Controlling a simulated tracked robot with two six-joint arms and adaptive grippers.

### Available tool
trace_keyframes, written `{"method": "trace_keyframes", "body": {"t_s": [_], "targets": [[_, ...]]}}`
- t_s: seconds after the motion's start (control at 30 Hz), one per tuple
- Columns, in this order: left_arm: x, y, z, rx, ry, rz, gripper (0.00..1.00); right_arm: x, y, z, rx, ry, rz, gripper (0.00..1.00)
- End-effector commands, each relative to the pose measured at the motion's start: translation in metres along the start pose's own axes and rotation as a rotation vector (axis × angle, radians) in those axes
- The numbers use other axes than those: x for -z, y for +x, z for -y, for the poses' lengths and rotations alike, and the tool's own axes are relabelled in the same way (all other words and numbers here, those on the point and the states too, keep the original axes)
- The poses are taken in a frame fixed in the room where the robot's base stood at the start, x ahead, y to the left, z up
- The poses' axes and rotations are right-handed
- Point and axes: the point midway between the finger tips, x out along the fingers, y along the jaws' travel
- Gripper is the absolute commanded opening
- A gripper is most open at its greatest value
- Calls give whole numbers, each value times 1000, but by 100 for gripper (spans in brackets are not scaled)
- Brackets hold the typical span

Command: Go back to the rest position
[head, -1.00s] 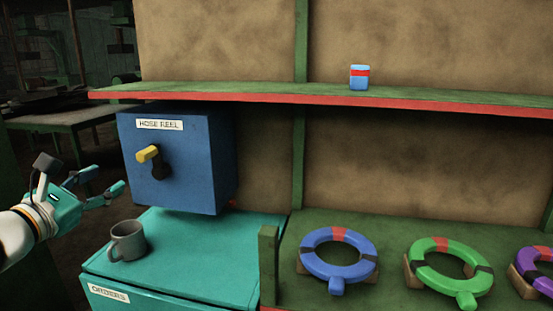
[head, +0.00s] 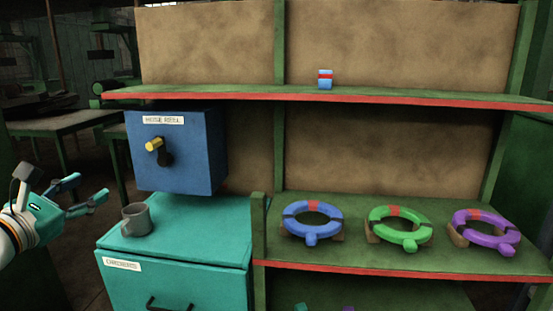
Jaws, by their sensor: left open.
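My left gripper (head: 84,196) is at the left edge of the head view, open and empty. Its teal fingers point right, toward the grey mug and the blue box, with a gap between. My right gripper is not in view. The rings on the shelf are a blue ring (head: 333,231), a green ring (head: 410,242) and a purple ring (head: 480,238). Each has a red patch and dark bands. No gripper is near them.
A blue hose reel box (head: 200,150) with a yellow-handled crank hangs above a teal cabinet (head: 200,235). A grey mug (head: 137,221) stands on the cabinet. A blue-and-red can (head: 325,80) stands on the upper shelf (head: 420,97). A table (head: 60,125) stands behind left.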

Motion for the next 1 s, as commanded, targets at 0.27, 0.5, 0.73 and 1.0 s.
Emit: {"method": "trace_keyframes", "body": {"t_s": [0.27, 0.5, 0.73, 1.0], "targets": [[38, 40, 44, 127, -62, -79, 54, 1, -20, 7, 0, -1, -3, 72], [91, 62, 116, 302, -65, -194, 54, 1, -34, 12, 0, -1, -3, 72], [181, 49, 240, 626, 55, -393, 54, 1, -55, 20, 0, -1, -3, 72], [284, -58, 385, 1171, 443, -518, 54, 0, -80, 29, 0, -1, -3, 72]]}}
